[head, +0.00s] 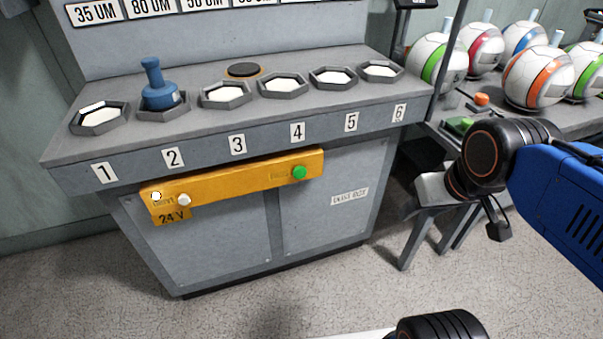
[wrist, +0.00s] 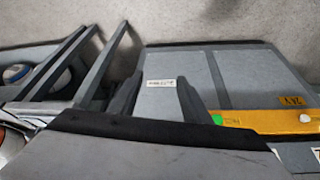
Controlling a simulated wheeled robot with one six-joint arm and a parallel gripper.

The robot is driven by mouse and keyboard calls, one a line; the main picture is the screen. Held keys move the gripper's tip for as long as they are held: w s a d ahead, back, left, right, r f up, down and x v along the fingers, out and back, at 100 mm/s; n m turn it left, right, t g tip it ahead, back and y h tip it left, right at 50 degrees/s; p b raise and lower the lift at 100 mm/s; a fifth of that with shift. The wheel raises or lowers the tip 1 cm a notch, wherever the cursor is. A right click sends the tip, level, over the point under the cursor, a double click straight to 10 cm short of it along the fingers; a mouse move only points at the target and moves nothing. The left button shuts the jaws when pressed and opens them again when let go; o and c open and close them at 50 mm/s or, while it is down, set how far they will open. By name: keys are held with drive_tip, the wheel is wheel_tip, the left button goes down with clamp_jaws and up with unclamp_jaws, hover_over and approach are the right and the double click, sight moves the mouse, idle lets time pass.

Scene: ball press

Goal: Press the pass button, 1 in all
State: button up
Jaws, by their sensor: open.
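A yellow panel (head: 240,184) runs along the front of the grey cabinet below the numbered slots. A round green button (head: 299,172) sits at its right end, with a label beside it too blurred to read. A white button (head: 184,200) sits at its left end above "24 V". In the wrist view the green button (wrist: 217,119) and yellow panel (wrist: 255,122) lie right of my gripper (wrist: 157,98). My gripper is open and empty, its two dark fingers apart and clear of the panel. In the head view my arm's end is right of the cabinet.
The cabinet top (head: 130,145) has several hexagonal slots, numbered 1 to 6, and a blue knobbed piece (head: 160,88) at slot 2. A bench with several striped balls (head: 540,78) stands at the right. Grey floor (head: 310,290) is open in front of the cabinet.

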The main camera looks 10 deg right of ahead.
clamp_jaws()
idle(1.9)
